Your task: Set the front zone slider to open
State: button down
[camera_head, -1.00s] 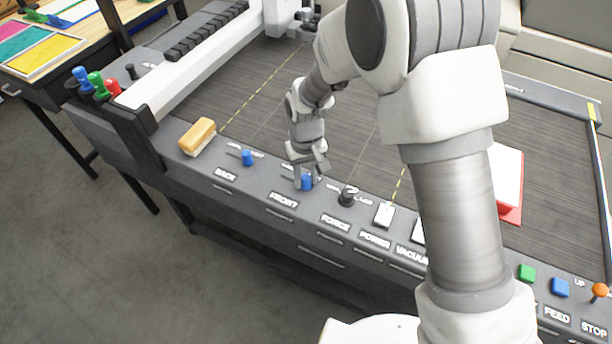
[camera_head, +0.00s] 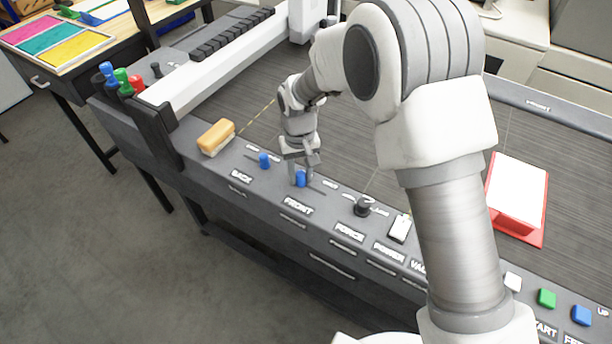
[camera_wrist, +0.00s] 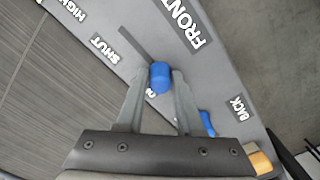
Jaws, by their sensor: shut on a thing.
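The front zone slider has a blue knob (camera_head: 301,179) in a slot above the FRONT label on the grey panel (camera_head: 270,201). My gripper (camera_head: 302,173) points down at it, with its fingers shut on the knob. In the wrist view the knob (camera_wrist: 160,77) sits between the two fingertips (camera_wrist: 159,80). The bare slot (camera_wrist: 134,42) runs from the knob towards the SHUT label (camera_wrist: 105,48). The knob is at the other end of the slot, nearer the BACK side. A label there is mostly hidden by a finger.
The back slider's blue knob (camera_head: 264,160) stands to the left, and a yellow-topped brush (camera_head: 216,137) lies beyond it. A black force knob (camera_head: 363,206) and a white power switch (camera_head: 400,229) are to the right. A red-and-white block (camera_head: 517,195) rests on the bed.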

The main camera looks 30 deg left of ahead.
aim_at(299, 172)
jog(key=shift+a+r, duration=0.1)
jog(key=shift+a, duration=0.15)
jog(key=c, duration=0.5)
grip_release()
jog(key=shift+c, duration=0.2)
notch_tip(299, 172, up, 17)
jog(key=shift+r, duration=0.15)
